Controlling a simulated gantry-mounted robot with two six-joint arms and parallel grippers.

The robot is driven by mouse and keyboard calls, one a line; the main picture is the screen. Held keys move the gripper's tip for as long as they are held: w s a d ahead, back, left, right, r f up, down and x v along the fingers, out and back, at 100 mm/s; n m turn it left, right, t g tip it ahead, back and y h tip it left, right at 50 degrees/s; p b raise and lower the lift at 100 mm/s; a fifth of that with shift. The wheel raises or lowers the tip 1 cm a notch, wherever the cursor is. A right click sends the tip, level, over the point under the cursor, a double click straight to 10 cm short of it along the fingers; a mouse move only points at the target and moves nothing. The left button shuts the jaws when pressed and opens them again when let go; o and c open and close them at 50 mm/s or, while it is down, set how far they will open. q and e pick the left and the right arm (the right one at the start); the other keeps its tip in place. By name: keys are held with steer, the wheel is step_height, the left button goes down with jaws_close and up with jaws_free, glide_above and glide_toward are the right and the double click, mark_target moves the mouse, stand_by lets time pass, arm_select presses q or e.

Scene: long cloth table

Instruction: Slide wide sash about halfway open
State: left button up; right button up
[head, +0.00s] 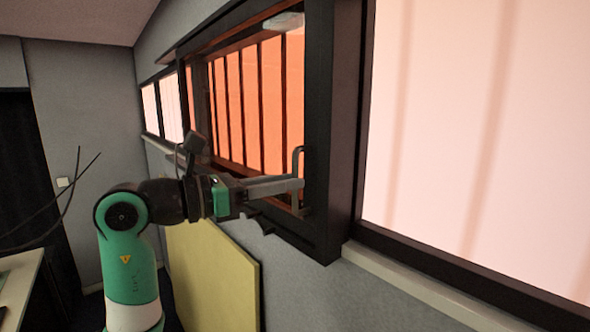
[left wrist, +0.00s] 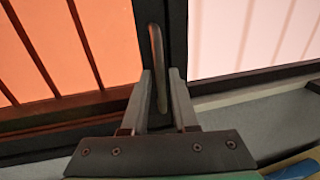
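The wide sash (head: 262,105) is an orange-lit pane with dark vertical bars inside a thick black window frame (head: 333,110). An upright grey bar handle (head: 296,158) is on its right edge, and it also shows in the left wrist view (left wrist: 157,62). My left gripper (head: 298,186) reaches the handle from the left. In the left wrist view its two fingers (left wrist: 160,88) stand on either side of the handle's lower part. The left finger is close to the handle; a gap shows at the right finger. Contact cannot be told. My right gripper is not in view.
A large bright pane (head: 465,125) with a pale sill (head: 420,287) is to the right. A smaller window (head: 162,107) is farther left on the same wall. A yellow panel (head: 215,275) leans below the window. A pale table edge (head: 25,280) is at lower left.

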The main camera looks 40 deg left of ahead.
arm_select(q)
steer(key=shift+x, duration=1.2)
jaws_close()
stand_by(0.5)
